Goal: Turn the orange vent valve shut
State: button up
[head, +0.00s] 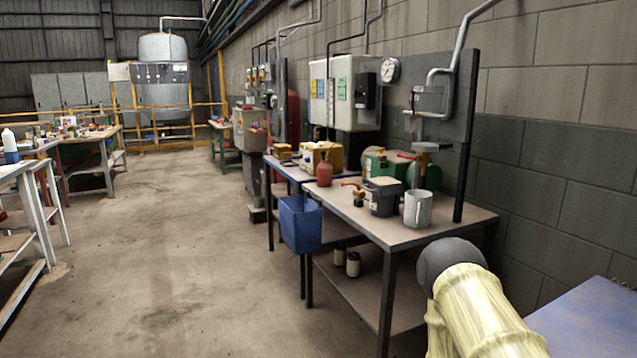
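Two small orange-red handles show on the workbench (455,220) against the wall. One handle (352,184) sits on a small brass-coloured fitting (359,200) left of a grey box. The other handle (407,156) is higher, beside the green machine (384,165) and near a vertical pipe. Both are small and far off; I cannot tell which is the vent valve or whether either is open or shut. My arm, in a pale yellow cover with a dark rounded joint, fills the lower right. My gripper is not in view.
A grey mug (418,209), grey box (382,196) and red bottle (324,173) crowd the benches. A blue bin (300,224) hangs at the bench front. A blue surface (590,325) lies at lower right. The concrete floor (170,270) to the left is clear.

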aim_at(342, 184)
jog(key=u, duration=0.25)
jog(key=i, duration=1)
jog(key=z, duration=0.1)
